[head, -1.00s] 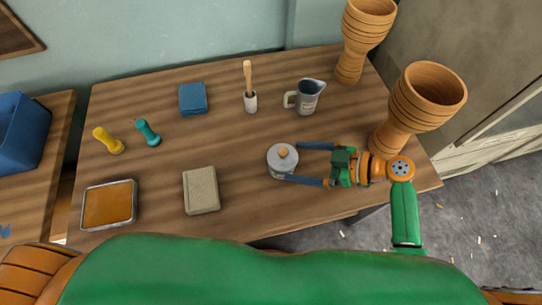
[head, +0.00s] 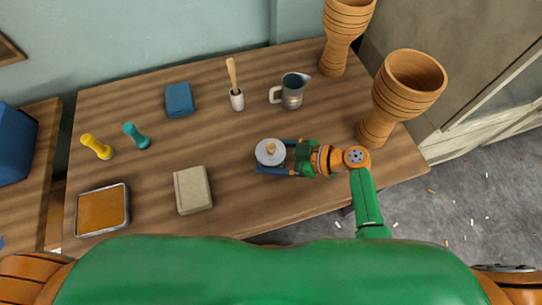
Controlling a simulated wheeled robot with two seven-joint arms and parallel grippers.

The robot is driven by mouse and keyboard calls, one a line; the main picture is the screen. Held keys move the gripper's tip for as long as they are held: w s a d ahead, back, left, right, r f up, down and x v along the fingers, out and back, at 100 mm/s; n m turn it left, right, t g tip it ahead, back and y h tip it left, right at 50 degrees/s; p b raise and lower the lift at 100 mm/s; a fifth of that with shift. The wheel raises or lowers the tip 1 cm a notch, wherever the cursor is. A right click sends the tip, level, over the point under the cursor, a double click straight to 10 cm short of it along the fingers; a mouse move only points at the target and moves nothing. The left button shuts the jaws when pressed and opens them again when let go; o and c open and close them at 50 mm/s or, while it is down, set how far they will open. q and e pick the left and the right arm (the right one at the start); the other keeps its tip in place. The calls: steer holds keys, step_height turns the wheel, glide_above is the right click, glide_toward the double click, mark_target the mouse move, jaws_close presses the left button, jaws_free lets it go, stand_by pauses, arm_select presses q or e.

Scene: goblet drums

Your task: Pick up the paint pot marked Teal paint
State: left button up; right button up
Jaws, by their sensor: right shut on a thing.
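A pale grey round pot (head: 270,158) with a light lid and a small wooden knob is at the front middle of the table. Any label on it is too small to read. My right gripper (head: 268,157) comes in from the right and is shut on this pot, with one blue finger on its far side and one on its near side. I cannot tell whether the pot is lifted off the table. My left gripper is not in view.
The table (head: 235,210) also holds a beige block (head: 192,190), an orange-filled tray (head: 103,188), yellow (head: 97,147) and teal (head: 137,137) pegs, a blue block (head: 179,99), a brush cup (head: 237,100) and a jug (head: 292,91). Two wooden goblet drums (head: 402,95) (head: 340,40) stand at the right.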

mark_target(271, 151)
steer(key=shift+r, duration=1.6)
steer(key=s+r, duration=0.1)
steer(key=s+d+r+p, duration=0.1)
steer(key=r, duration=0.1)
steer(key=s+r+p, duration=0.1)
steer(key=shift+s+d+r, duration=0.2)
steer(key=shift+r, duration=0.1)
steer(key=s+d+r, duration=0.4)
steer(key=s+r, duration=0.1)
steer(key=s, duration=0.4)
steer(key=shift+s+r, duration=0.15)
steer(key=shift+s, duration=0.15)
step_height(271, 151, up, 12)
steer(key=p, duration=1.1)
